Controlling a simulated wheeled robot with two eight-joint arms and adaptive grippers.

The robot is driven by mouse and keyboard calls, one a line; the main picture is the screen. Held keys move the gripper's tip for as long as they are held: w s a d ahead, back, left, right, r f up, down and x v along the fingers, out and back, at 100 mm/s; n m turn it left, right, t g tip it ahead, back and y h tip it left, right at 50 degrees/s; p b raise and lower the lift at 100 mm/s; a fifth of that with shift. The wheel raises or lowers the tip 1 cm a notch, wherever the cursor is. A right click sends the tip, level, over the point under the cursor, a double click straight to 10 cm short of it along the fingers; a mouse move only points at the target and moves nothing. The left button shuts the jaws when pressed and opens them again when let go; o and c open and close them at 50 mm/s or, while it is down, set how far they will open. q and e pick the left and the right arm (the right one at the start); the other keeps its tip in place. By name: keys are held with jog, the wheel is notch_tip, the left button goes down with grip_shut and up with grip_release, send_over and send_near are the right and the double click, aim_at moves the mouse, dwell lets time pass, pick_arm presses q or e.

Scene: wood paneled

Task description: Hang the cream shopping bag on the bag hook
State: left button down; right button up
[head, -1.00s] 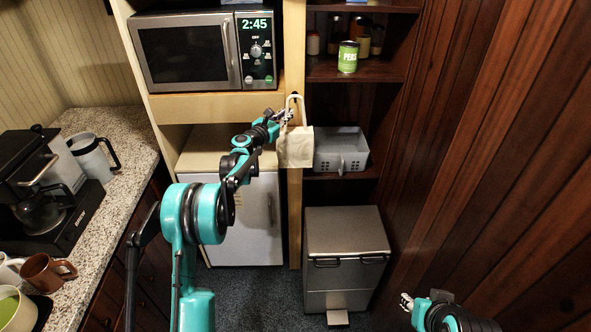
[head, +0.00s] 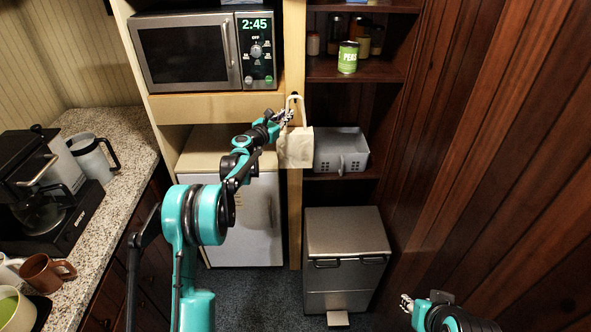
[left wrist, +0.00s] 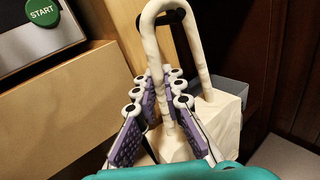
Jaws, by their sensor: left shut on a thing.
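The cream shopping bag (head: 296,148) hangs upright in front of the wooden post in the head view. My left gripper (head: 286,116) is at its handle. In the left wrist view, the purple-padded fingers of my left gripper (left wrist: 163,88) are shut on one strand of the handle, above the bag's body (left wrist: 212,125). The dark bag hook (left wrist: 172,17) is on the post and shows within the upper handle loop. The handle's top arches above it; whether they touch is unclear. My right gripper (head: 406,302) is low at the right, away from the bag; its jaw opening is too small to judge.
The post (head: 296,215) stands between the microwave shelf (head: 205,106) and dark shelves. A grey basket (head: 341,152) sits close to the bag's right. A grey bin (head: 346,235) stands below. The counter (head: 128,150) at left holds a coffee maker and mugs.

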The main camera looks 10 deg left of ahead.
pick_arm(q)
jog(key=shift+f, duration=0.15)
jog(key=c, duration=1.5)
grip_release()
jog(key=shift+c, duration=0.2)
jog(key=shift+s, duration=0.1)
jog(key=v, duration=1.2)
jog(key=s+d+m+g+b, duration=0.1)
jog(key=s+d+m+g, duration=0.2)
jog(key=s+d+m, duration=0.6)
jog(key=s+d+m+g+b, duration=0.1)
jog(key=s+d+m+g, duration=0.2)
jog(key=s+d+m, duration=0.55)
jog(key=s+a+f+m+g+y, duration=0.1)
jog(key=s+f+m, duration=0.3)
jog(key=s, duration=0.5)
jog(key=s+a+f+m+g+y+b, duration=0.1)
jog(key=s+f+m, duration=0.3)
jog(key=s, duration=0.4)
jog(key=s+a+f+m+g+y+b, duration=0.1)
jog(key=s+a+f+m+g+y, duration=0.1)
jog(key=s+m, duration=0.4)
jog(key=s+a+f+y, duration=0.1)
jog(key=s+f, duration=0.1)
jog(key=s, duration=0.1)
jog(key=shift+s+y, duration=0.3)
